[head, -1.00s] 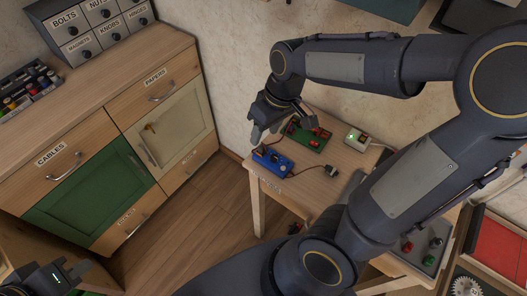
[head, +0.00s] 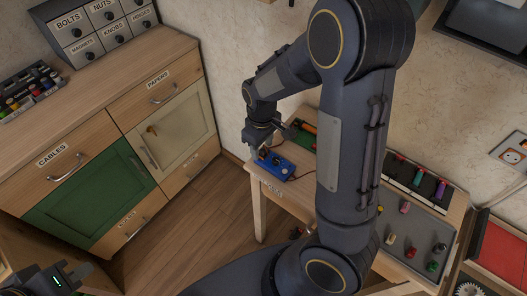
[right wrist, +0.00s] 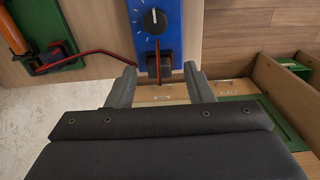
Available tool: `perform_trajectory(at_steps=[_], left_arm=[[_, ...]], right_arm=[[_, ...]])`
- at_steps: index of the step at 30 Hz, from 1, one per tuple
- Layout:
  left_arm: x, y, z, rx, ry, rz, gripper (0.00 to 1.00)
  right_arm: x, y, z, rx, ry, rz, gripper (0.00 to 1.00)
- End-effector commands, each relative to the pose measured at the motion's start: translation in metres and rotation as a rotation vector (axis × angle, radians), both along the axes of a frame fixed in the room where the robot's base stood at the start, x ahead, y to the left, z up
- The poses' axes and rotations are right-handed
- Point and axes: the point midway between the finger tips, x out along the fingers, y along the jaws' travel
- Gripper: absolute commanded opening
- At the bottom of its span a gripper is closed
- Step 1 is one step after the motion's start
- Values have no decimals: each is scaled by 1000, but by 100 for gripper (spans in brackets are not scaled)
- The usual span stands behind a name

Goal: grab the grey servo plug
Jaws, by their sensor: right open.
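My right gripper (head: 262,148) is over the small wooden table at the blue box (head: 277,166). In the right wrist view the gripper (right wrist: 160,76) is open, with its fingers to either side of the box's near end. The blue box (right wrist: 158,28) has a black dial and a dark connector (right wrist: 159,63) with a red wire. No grey servo plug can be made out now; my right arm covers the part of the table right of the box. My left gripper (head: 45,282) is at the bottom left corner, its jaws unclear.
A green board (head: 304,133) with an orange cylinder lies behind the blue box; a red wire (right wrist: 88,54) runs between them. A grey tray (head: 410,228) with several coloured pieces is on the right. A wooden cabinet (head: 130,130) stands left, with open floor between.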

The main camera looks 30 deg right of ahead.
Motion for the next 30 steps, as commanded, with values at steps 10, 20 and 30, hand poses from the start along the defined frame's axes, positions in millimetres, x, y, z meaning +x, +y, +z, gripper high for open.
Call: perform_trajectory(at_steps=[10, 20, 30], left_arm=[[0, 0, 0, 0, 0, 0, 0], [0, 0, 0, 0, 0, 0, 0], [0, 0, 1, 0, 0, 0, 0]], right_arm=[[0, 0, -1, 1, 0, -1, 32], [0, 0, -1, 1, -1, -1, 0], [1, 0, 11, 2, -2, -1, 0]])
